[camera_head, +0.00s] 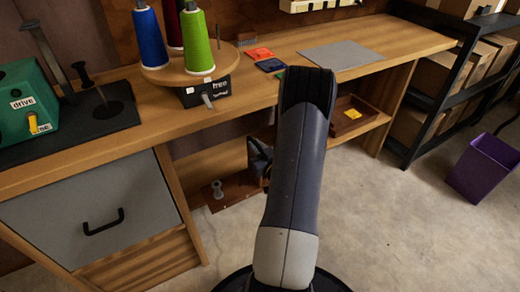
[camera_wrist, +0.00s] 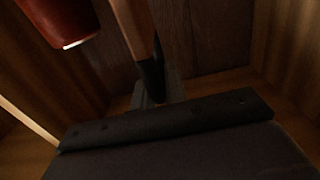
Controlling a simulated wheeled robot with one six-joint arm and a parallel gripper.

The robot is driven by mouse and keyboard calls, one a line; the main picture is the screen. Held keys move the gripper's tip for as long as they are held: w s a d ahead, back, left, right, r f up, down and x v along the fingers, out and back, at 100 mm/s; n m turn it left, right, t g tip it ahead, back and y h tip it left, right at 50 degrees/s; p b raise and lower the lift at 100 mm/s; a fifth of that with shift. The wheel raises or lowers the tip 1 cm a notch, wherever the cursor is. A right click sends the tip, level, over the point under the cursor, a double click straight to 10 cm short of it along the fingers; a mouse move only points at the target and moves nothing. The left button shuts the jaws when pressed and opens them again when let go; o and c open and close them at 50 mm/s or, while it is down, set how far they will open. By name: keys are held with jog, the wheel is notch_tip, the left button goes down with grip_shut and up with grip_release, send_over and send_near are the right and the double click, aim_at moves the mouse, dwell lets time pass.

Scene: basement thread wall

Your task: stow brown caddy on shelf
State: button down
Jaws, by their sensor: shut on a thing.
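The brown caddy (camera_head: 241,192) shows low under the bench in the head view, left of my arm, with a grey spool-like piece (camera_head: 217,190) at its left end. My gripper (camera_head: 260,158) is right at it, shut on it. My forearm hides the caddy's right part and much of the gripper.
An under-bench shelf right of my arm holds a brown tray (camera_head: 338,126) with a yellow piece (camera_head: 352,114). A grey drawer front (camera_head: 92,215) is at left. A black rack (camera_head: 440,100) and purple bin (camera_head: 484,168) stand at right. The floor between is clear.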

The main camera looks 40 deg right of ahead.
jog(key=f+x, duration=0.1)
jog(key=x, duration=0.9)
jog(key=shift+w, duration=0.15)
dwell(0.4)
jog(key=shift+f, duration=0.15)
jog(key=c, duration=1.4)
grip_release()
jog(key=shift+o, duration=0.2)
jog(key=shift+f, duration=0.1)
jog(key=p+v, duration=0.2)
jog(key=v, duration=0.9)
jog(key=shift+w, duration=0.15)
